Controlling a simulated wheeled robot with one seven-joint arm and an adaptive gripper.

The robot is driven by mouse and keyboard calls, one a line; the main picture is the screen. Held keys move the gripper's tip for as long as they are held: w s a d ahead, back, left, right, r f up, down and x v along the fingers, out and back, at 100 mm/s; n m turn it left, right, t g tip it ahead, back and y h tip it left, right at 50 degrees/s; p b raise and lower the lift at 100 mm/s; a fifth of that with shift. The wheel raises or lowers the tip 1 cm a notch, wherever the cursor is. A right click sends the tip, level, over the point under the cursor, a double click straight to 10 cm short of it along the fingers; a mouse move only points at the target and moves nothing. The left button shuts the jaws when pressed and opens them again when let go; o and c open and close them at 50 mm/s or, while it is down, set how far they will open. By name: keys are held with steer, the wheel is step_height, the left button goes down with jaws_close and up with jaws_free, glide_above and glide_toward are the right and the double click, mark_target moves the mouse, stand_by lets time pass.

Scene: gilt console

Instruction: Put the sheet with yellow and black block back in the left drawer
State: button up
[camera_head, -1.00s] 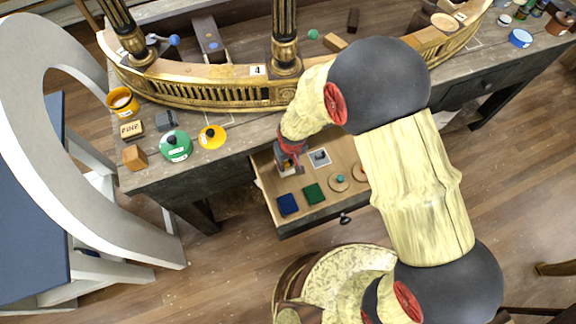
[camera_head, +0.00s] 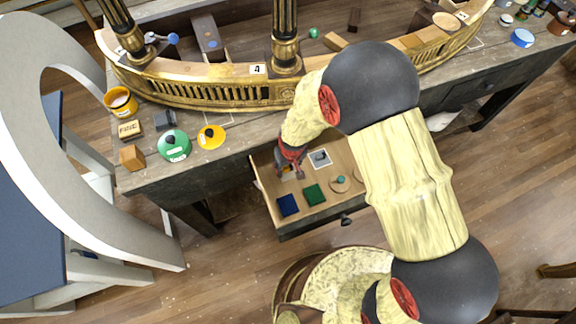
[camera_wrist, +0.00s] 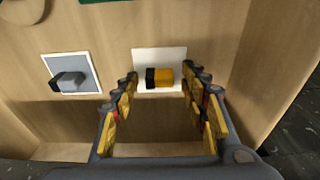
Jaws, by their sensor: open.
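The white sheet (camera_wrist: 172,56) with a yellow and black block (camera_wrist: 160,78) on it lies flat on the floor of the open left drawer (camera_head: 296,222). In the wrist view my gripper (camera_wrist: 158,86) is open, its two fingers spread on either side of the block and apart from it. In the head view my gripper (camera_head: 290,172) reaches down into the drawer's back left part and largely covers the sheet; only a bit of yellow shows there.
Also in the drawer are a sheet with a grey block (camera_wrist: 72,76), a blue square (camera_head: 288,205), a green square (camera_head: 314,194) and round discs (camera_head: 340,183). The drawer's side wall (camera_wrist: 268,100) is close on the right in the wrist view. The gilt console's top (camera_head: 240,130) stands above.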

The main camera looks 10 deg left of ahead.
step_height(320, 180, up, 12)
steer(key=s+d+p, duration=0.1)
steer(key=s+p, duration=0.1)
steer(key=p, duration=0.1)
step_height(320, 180, up, 11)
steer(key=m, duration=0.1)
glide_above(290, 175)
steer(key=w+d, duration=0.2)
steer(key=d, duration=0.4)
steer(key=s+d+r+m+t, duration=0.1)
steer(key=d+r+m+t, duration=0.1)
steer(key=d+r, duration=0.65)
steer(key=s+d+r+m+t+h, duration=0.1)
steer(key=s+d+r+m+t, duration=0.1)
steer(key=s+d+r, duration=0.9)
steer(key=s+r+m, duration=0.1)
steer(key=s+r, duration=0.2)
steer(key=shift+d, duration=0.25)
